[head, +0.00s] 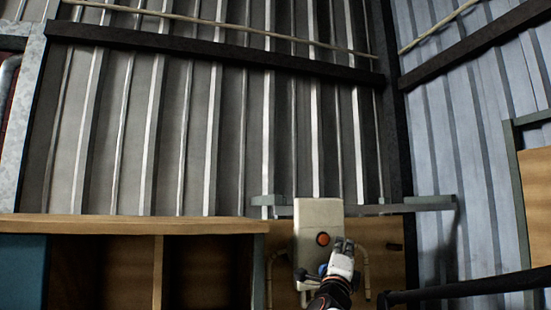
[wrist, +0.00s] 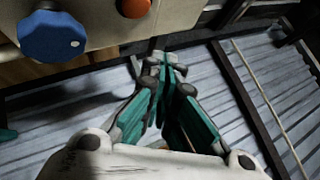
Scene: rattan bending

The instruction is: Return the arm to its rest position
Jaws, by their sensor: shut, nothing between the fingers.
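My gripper (head: 342,246) is in front of a beige control box in the head view, at its lower right, next to an orange button. In the wrist view my gripper (wrist: 164,68) has its teal and grey fingers brought together at the tips, with nothing between them. The beige box (head: 318,216) carries the round orange button (head: 323,239). In the wrist view the orange button (wrist: 134,7) and a blue knob (wrist: 55,36) show on the box at upper left, apart from the fingers. My forearm runs down out of the head view.
A wooden shelf (head: 130,224) with open compartments stands at lower left. Bent pipes (head: 365,270) flank the box. A dark rail (head: 470,288) crosses the lower right. Corrugated metal walls (head: 200,130) stand behind; the space above the box is clear.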

